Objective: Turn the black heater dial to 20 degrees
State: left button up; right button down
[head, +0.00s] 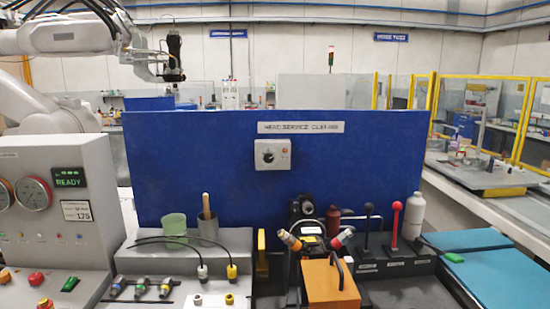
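The black heater dial (268,156) is a small round knob on a white square plate (281,166). The plate is fixed to the upright blue panel (200,170), near its upper middle. Pale marks show on and around the dial, but they are too small for me to read its setting. A small reddish spot sits to the right of the dial on the plate. Nothing touches the dial or stands in front of it. I make out neither of my grippers in the head view.
A gauge cabinet (90,155) stands left. Blue mats (500,272) lie right.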

aim_at(268, 158)
jog(key=j+z, duration=0.2)
jog(key=z, duration=0.3)
jog(key=k+j+z, duration=0.1)
jog(key=z, duration=0.35)
jog(key=k+j+z, duration=0.1)
jog(key=j+z, duration=0.2)
jog(key=z, duration=0.2)
